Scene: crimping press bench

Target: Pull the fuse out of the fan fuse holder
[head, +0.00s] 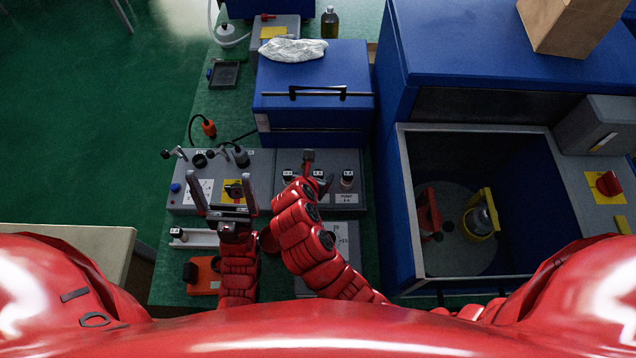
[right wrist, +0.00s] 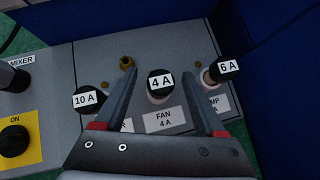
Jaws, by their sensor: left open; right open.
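The fan fuse (right wrist: 160,84), a dark round cap marked 4 A, stands above the FAN 4 A label (right wrist: 164,119) on the grey fuse panel (right wrist: 190,35). My right gripper (right wrist: 162,76) is open, with one finger on each side of the fan fuse; I cannot tell whether they touch it. In the head view my right gripper (head: 310,172) is over the fuse panel and partly hides it. The fan fuse's seat is hidden under its cap. My left gripper (head: 222,194) is open and empty over the left grey control box.
A 10 A fuse (right wrist: 86,99) stands left of the fan fuse and a 6 A fuse (right wrist: 226,68) stands right, close outside my fingers. A blue cabinet (head: 315,75) stands behind the panel.

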